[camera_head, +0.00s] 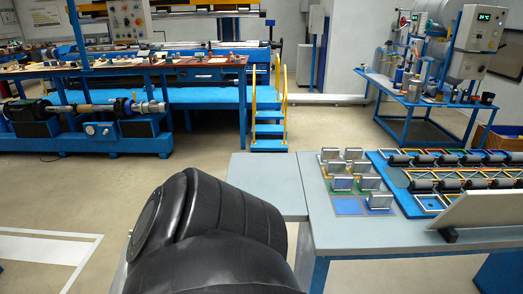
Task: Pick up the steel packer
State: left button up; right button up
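Several grey metal blocks, which look like the packers, stand upright on small coloured pads on the grey table at right of centre. One grey block (380,200) stands at the front right of the group, and another block (330,154) at the back left. I cannot tell from this view which one is steel. A blue pad (348,206) at the front left of the group is bare. A large black padded arm link of mine fills the lower middle, left of the table. Neither gripper shows, so their fingers and contents are hidden.
The grey table (330,235) has bare room in front of the blocks. A blue rack (410,206) with dark rollers lies right of them, partly behind a pale tilted panel (488,212). A blue cart (408,98) stands behind; yellow-railed steps (268,130) lie further left.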

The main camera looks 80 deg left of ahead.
aim_at(327, 153)
jog(key=u, duration=2.55)
